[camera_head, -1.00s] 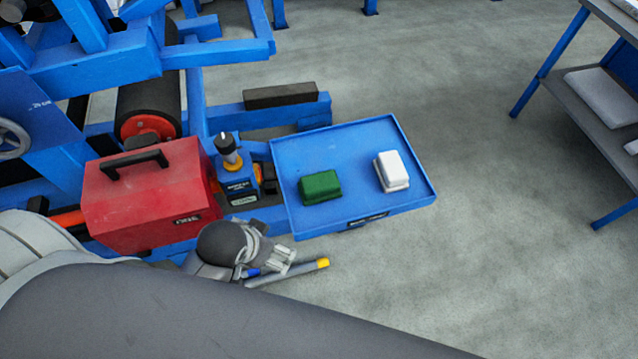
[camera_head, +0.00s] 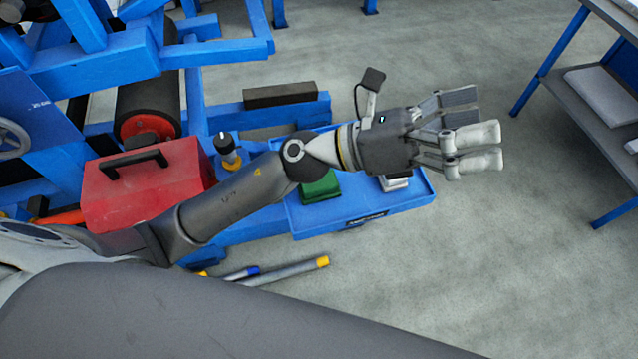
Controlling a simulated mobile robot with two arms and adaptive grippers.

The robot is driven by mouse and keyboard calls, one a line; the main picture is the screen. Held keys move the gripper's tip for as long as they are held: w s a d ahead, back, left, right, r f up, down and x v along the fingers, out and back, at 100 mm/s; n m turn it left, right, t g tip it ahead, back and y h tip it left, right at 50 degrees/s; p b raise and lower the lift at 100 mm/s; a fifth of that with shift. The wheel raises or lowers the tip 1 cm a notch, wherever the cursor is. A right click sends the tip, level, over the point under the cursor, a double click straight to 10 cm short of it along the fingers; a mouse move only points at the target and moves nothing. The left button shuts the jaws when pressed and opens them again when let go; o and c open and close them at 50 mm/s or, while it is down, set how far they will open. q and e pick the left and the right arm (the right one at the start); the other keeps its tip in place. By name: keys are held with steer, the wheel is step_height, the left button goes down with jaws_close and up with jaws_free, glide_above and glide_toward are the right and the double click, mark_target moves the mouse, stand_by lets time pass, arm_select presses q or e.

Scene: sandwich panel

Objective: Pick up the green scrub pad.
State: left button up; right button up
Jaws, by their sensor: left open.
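The green scrub pad (camera_head: 321,188) lies on the blue tray (camera_head: 300,226), near its left side. My left forearm and wrist pass over it and hide its upper part. My left gripper (camera_head: 482,132) is open and empty, out past the tray's right edge and pointing right, with the floor behind it. A white pad (camera_head: 394,183) lies on the right part of the tray, mostly hidden by the gripper's body. My right gripper is not in view.
A red toolbox (camera_head: 140,195) stands left of the tray, partly behind my left arm. A bottle with a black tip (camera_head: 228,150) stands between them. Yellow-tipped rods (camera_head: 290,270) lie in front. A grey shelf with blue legs (camera_head: 590,120) is at the right.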

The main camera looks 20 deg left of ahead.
arm_select(q)
steer(key=s+d+f+m+g+y, duration=0.2)
steer(key=s+d+f+m+g, duration=0.15)
steer(key=m+g, duration=0.3)
steer(key=m+t+y, duration=0.2)
steer(key=m+y, duration=1.1)
steer(key=y, duration=0.8)
glide_above(319, 185)
step_height(319, 185, down, 21)
steer(key=shift+s+f, duration=0.1)
steer(key=shift+f, duration=0.1)
steer(key=f, duration=0.3)
steer(key=f+p, duration=0.1)
steer(key=shift+w+a+f, duration=0.25)
steer(key=f, duration=0.1)
steer(key=f+p, duration=0.1)
steer(key=f, duration=0.1)
steer(key=f+p, duration=0.1)
steer(key=shift+w+d+f, duration=0.1)
steer(key=shift+w+f, duration=0.35)
steer(key=shift+f, duration=0.45)
steer(key=c, duration=1)
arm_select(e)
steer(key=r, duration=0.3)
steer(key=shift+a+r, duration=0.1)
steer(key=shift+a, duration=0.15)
arm_select(q)
steer(key=shift+r, duration=0.15)
